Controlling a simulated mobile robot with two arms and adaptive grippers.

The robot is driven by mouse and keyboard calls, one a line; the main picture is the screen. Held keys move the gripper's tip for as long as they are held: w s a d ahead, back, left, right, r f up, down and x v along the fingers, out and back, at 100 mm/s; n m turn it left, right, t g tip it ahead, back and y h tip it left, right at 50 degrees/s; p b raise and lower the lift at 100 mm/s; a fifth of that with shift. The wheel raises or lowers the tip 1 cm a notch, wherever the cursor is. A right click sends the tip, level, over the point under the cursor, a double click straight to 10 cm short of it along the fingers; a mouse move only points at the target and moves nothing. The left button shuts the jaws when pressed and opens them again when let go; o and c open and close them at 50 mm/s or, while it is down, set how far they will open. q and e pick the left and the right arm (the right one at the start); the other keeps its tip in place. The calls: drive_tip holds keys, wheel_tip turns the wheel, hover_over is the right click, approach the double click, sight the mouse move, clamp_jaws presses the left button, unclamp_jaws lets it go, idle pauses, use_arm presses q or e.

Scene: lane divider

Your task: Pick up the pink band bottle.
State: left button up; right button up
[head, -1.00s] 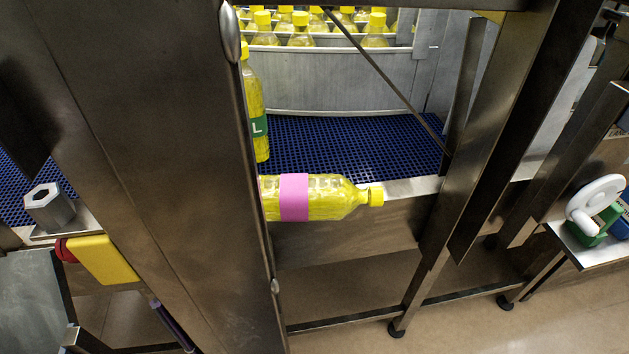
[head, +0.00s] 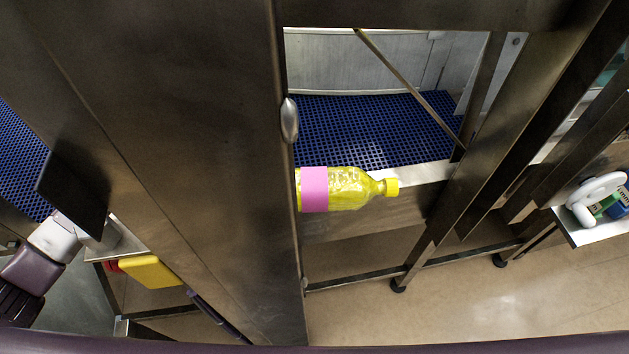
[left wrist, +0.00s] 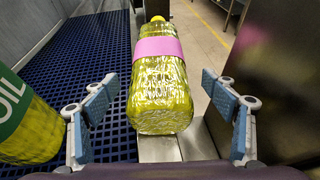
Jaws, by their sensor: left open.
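The pink band bottle (head: 352,188) holds yellow liquid and has a yellow cap. In the head view it lies on its side at the belt's edge, cap to the right, its base end hidden behind a steel panel. In the left wrist view the bottle (left wrist: 158,88) lies with its base towards me and its pink band farther off. My left gripper (left wrist: 162,104) is open, with one blue-padded finger on each side of the bottle's line; contact is not visible. Its fingers are hidden in the head view, where my left arm shows at the left. My right gripper is not in view.
A blue mesh conveyor belt (head: 375,130) lies behind the bottle. A green-label bottle (left wrist: 28,125) is left of my left gripper. A wide steel panel (head: 190,150) and slanted steel posts (head: 455,180) obstruct the front. A yellow box (head: 152,272) is at lower left.

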sight(307, 183)
use_arm(q)
drive_tip(key=p+x, duration=0.1)
drive_tip(key=x, duration=0.1)
drive_tip(key=r+p+x, duration=0.1)
drive_tip(key=x, duration=0.2)
drive_tip(key=shift+w+d, duration=0.1)
drive_tip(key=shift+d, duration=0.2)
drive_tip(key=shift+d+f, duration=0.25)
drive_tip(key=shift+d, duration=0.05)
drive_tip(key=shift+a, duration=0.1)
drive_tip(key=shift+c, duration=0.6)
drive_tip(key=c, duration=2)
drive_tip(key=shift+w+r, duration=0.15)
drive_tip(key=shift+r, duration=0.1)
clamp_jaws()
